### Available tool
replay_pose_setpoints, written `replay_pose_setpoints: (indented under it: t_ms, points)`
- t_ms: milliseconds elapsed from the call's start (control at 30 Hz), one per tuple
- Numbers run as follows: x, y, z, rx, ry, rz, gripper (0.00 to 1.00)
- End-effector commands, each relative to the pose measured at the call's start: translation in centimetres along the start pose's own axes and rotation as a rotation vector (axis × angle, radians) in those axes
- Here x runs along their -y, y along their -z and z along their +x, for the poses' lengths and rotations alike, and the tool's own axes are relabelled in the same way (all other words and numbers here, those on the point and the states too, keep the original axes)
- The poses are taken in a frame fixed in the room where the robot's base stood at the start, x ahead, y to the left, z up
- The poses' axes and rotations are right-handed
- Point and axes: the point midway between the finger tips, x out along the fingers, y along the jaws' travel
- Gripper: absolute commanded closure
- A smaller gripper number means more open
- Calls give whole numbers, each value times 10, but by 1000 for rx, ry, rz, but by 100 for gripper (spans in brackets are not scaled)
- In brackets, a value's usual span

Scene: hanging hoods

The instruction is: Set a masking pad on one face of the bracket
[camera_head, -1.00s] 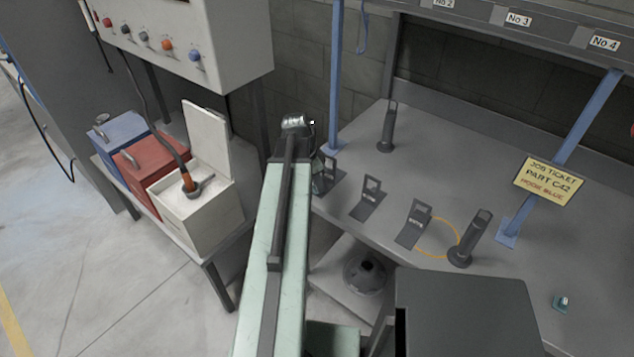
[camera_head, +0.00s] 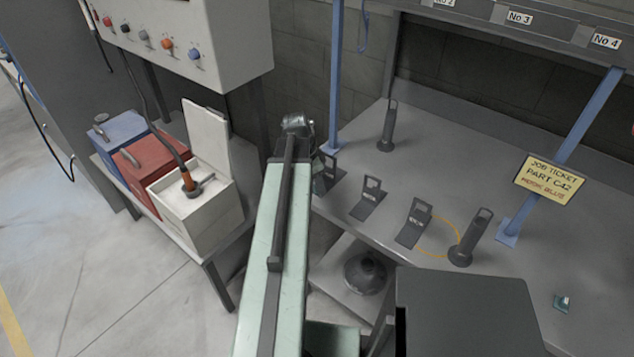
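Several dark grey L-shaped brackets with an upright holed face stand in a row on the bench. One bracket (camera_head: 368,197) is in the middle and another (camera_head: 414,223) is to its right. A third bracket (camera_head: 331,168) is partly hidden behind my arm, with a pale greenish patch low beside it that I cannot identify. A small pale teal piece (camera_head: 562,303), perhaps a masking pad, lies alone at the bench's right front. My gripper (camera_head: 297,124) is at the far end of my green arm, left of the brackets. Its fingers are too hidden to tell open from shut.
Dark upright posts (camera_head: 387,127) (camera_head: 470,238) stand on the bench (camera_head: 480,180), with an orange loop by the right one. Blue, red and open white bins (camera_head: 205,225) stand left, under a control box.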

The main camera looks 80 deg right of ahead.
Motion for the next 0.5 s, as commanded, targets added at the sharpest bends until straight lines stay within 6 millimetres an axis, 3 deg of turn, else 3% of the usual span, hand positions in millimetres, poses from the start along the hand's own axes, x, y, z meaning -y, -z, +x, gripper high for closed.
replay_pose_setpoints:
  t_ms: [167,500]
  points:
    - [0,1,-11,0,0,-1,54]
    - [0,2,-71,0,0,0,54]
